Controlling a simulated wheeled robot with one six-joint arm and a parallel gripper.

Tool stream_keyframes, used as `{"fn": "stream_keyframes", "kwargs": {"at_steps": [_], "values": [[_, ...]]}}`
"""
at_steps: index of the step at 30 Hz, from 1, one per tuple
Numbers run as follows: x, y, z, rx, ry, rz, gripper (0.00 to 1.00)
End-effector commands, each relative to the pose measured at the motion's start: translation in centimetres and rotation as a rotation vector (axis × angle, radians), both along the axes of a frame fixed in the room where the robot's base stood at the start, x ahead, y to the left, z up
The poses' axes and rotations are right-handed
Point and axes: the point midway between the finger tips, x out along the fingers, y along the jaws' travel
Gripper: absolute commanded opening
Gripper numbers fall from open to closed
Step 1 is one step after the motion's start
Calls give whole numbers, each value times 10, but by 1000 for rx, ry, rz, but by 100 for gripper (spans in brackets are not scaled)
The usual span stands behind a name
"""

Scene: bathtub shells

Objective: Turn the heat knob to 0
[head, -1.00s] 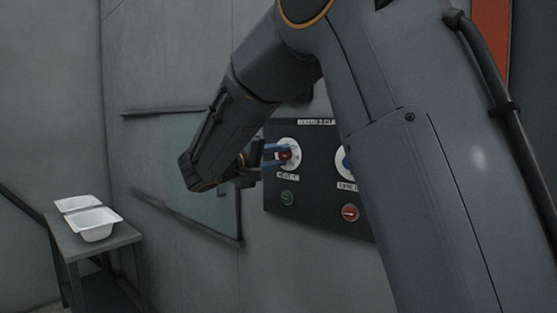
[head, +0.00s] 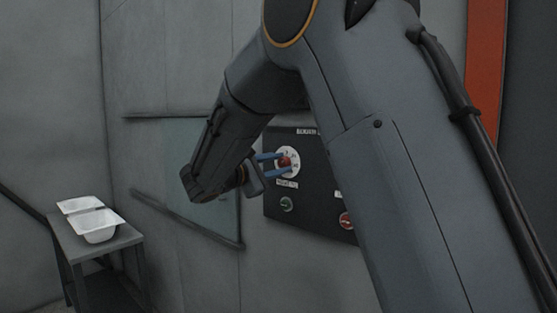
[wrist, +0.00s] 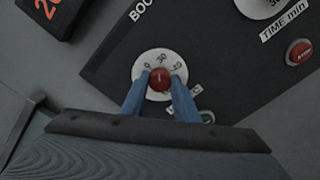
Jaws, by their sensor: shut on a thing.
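The heat knob is a small red knob (head: 284,161) on a white numbered dial (head: 294,167) at the upper left of a dark control panel (head: 310,218). The red knob (wrist: 160,79) also shows in the wrist view, with a pale mark on its face. Some dial numbers (wrist: 161,58) are readable above it; the rest are hidden or blurred. My gripper (head: 273,164) has its blue fingers on either side of the knob and is shut on it. In the wrist view my gripper (wrist: 159,88) has a fingertip against each side of the knob.
Below the dial is a green button (head: 286,204), and a red button (head: 346,221) is to its right. A second dial (wrist: 262,8) labelled TIME min shows in the wrist view.

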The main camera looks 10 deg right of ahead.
Motion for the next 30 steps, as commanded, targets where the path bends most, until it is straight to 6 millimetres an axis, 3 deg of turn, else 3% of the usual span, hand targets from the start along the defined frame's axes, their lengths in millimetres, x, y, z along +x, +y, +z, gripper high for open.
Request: {"fn": "stream_keyframes", "kwargs": {"at_steps": [15,30], "values": [[-1,1,1,-272,379,0,5],[0,1,0,-409,565,1,5]]}}
